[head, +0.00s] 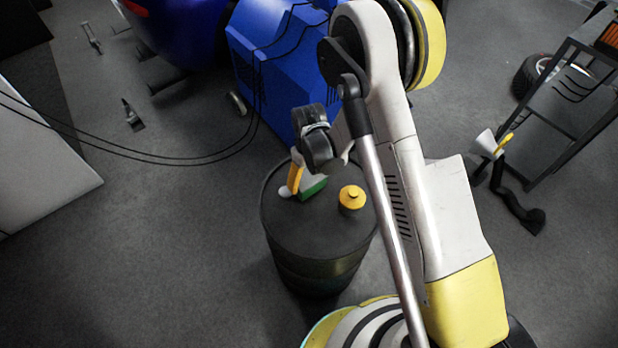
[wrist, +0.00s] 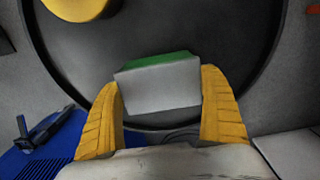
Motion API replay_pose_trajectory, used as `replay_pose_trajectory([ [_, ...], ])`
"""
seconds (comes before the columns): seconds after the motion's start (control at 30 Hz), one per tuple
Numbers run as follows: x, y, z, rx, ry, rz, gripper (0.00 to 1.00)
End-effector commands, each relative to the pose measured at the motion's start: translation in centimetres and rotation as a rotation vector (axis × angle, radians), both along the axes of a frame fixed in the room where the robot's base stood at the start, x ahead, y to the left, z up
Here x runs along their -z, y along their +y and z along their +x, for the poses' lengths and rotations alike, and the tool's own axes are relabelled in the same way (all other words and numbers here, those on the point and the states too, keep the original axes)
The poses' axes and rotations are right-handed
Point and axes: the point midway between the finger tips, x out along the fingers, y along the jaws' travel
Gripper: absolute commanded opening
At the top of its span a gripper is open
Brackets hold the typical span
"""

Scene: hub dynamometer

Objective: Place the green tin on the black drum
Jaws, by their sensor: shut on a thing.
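The green tin (head: 314,187) is a box with a green side and a pale grey face, seen between my fingers in the wrist view (wrist: 158,86). My gripper (wrist: 161,88) is shut on it, one yellow ribbed finger on each side. In the head view my gripper (head: 300,186) is low over the black drum (head: 290,222), and the arm partly hides the tin. The tin is over the drum's top, inside its rim in the wrist view (wrist: 235,30). I cannot tell whether its underside touches the drum.
A yellow round container with a knob (head: 352,198) stands on the drum, right of the tin in the head view. A blue machine (head: 280,60) stands behind the drum, with black cables running past. The left part of the drum top is clear.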

Motion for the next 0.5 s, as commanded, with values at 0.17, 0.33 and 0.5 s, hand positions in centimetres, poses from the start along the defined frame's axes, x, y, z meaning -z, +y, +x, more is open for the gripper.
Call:
replay_pose_trajectory([
  [0.17, 0.1, 0.0, 0.0, 0.0, 0.0, 0.0, 1.0],
  [0.33, -0.1, 0.0, 0.0, 0.0, 0.0, 0.0, 1.0],
  [0.5, -2.4, 0.0, 0.0, 0.0, 0.0, 0.0, 1.0],
])
